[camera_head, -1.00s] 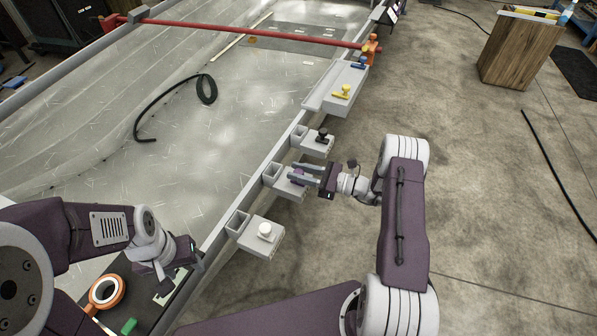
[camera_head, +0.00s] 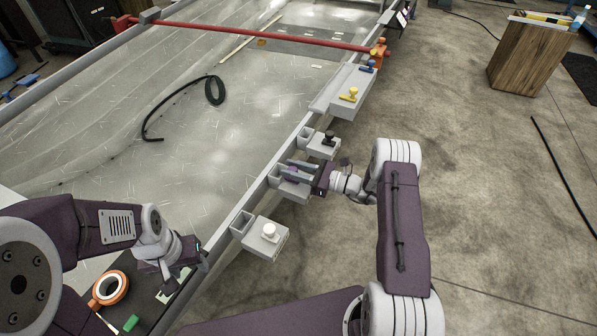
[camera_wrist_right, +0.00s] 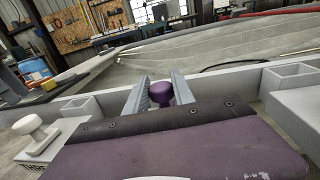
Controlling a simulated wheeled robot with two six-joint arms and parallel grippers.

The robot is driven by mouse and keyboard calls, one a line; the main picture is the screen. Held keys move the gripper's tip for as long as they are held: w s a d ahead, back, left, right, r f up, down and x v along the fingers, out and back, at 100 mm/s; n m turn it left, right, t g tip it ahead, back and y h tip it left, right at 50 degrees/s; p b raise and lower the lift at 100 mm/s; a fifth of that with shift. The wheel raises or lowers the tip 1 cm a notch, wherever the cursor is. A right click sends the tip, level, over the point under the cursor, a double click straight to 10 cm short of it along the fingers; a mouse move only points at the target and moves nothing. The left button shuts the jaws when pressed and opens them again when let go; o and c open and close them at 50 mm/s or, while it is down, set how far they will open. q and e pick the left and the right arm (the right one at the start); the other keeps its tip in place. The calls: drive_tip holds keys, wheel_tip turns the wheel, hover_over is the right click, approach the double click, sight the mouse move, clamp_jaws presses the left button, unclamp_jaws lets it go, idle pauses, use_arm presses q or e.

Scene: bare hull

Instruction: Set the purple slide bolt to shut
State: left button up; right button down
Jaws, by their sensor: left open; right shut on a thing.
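The purple slide bolt's knob (camera_wrist_right: 162,90) shows between the two grey fingers of my right gripper (camera_wrist_right: 163,92) in the right wrist view. In the head view my right gripper (camera_head: 290,168) is shut on the purple knob, which the fingers mostly hide. Its grey plate (camera_head: 291,190) sits below the fingers, with a box-shaped catch (camera_head: 274,175) on the hull-side rail. The fingertips are close to this catch. Whether the bar is inside the catch is hidden. My left gripper (camera_head: 198,255) is open and empty, near the rail at the lower left.
A white-knobbed bolt (camera_head: 269,231) stands nearer, and a black-knobbed one (camera_head: 329,138) farther along the rail. Beyond are yellow (camera_head: 350,95) and blue (camera_head: 367,67) handles and a red bar (camera_head: 250,32). A tape roll (camera_head: 109,288) lies lower left.

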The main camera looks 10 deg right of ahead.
drive_tip(key=shift+r, duration=0.1)
drive_tip(key=c, duration=1.1)
unclamp_jaws()
drive_tip(key=shift+w+a, duration=0.1)
drive_tip(key=shift+a, duration=0.1)
drive_tip(key=p+v, duration=0.1)
drive_tip(key=v, duration=0.8)
